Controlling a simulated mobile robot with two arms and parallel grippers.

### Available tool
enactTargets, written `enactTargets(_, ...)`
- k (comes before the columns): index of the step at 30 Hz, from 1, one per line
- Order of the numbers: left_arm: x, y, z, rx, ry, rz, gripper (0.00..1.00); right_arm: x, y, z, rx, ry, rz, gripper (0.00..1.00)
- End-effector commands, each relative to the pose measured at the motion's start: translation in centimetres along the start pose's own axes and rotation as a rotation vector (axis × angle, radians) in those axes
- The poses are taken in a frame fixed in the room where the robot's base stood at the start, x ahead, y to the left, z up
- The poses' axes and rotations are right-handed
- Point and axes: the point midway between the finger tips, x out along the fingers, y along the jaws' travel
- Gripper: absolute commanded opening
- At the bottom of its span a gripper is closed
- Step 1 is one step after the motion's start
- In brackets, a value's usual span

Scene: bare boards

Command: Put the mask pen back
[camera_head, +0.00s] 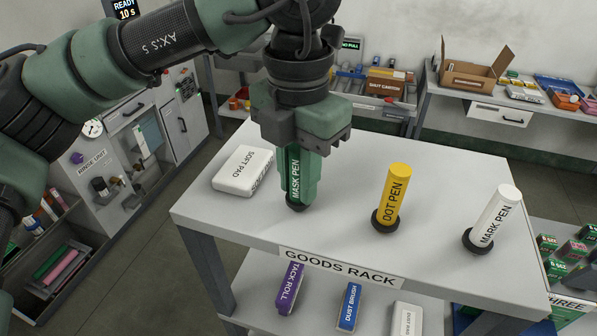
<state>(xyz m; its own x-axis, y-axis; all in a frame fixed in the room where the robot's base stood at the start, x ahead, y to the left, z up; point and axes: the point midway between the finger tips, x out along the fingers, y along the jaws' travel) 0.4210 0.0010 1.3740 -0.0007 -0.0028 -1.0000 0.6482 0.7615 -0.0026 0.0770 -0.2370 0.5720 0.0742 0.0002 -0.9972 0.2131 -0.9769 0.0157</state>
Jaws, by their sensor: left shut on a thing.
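The mask pen (294,176) is a green cylinder with its name in white letters. It stands upright on the left side of the goods rack top (335,215). A dark ring shows at its base, like those under the other pens. My left gripper (303,168) comes down from above and is shut on the mask pen. The jaws cover the pen's upper part and sides. Whether the pen's foot sits fully in its ring cannot be told. My right gripper is not in view.
A white soft pad (241,171) lies left of the mask pen. A yellow dot pen (391,195) and a white mark pen (494,216) stand in dark rings to the right. The lower shelf holds a purple tack roll (289,288) and a blue dust brush (348,306).

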Motion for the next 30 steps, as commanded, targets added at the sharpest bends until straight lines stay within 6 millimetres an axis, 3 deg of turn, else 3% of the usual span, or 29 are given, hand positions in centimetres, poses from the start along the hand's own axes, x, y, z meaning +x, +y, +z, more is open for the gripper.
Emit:
enactTargets(7,0.4,0.0,0.0,0.000,0.000,0.000,0.00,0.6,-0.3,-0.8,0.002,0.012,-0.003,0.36)
enactTargets(8,0.3,0.0,0.0,0.000,0.000,0.000,0.27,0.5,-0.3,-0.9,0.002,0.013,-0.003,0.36)
enactTargets(9,0.2,0.0,0.0,0.001,0.000,0.000,0.38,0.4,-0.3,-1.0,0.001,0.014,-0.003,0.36)
enactTargets(10,0.2,0.0,0.0,0.001,0.000,0.000,0.43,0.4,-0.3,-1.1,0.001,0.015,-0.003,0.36)
enactTargets(23,-0.4,0.0,0.1,0.000,-0.001,0.001,0.43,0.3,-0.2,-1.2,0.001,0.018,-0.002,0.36)
enactTargets(30,-5.0,0.0,0.1,-0.001,-0.004,0.001,0.43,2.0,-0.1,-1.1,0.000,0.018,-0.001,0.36)
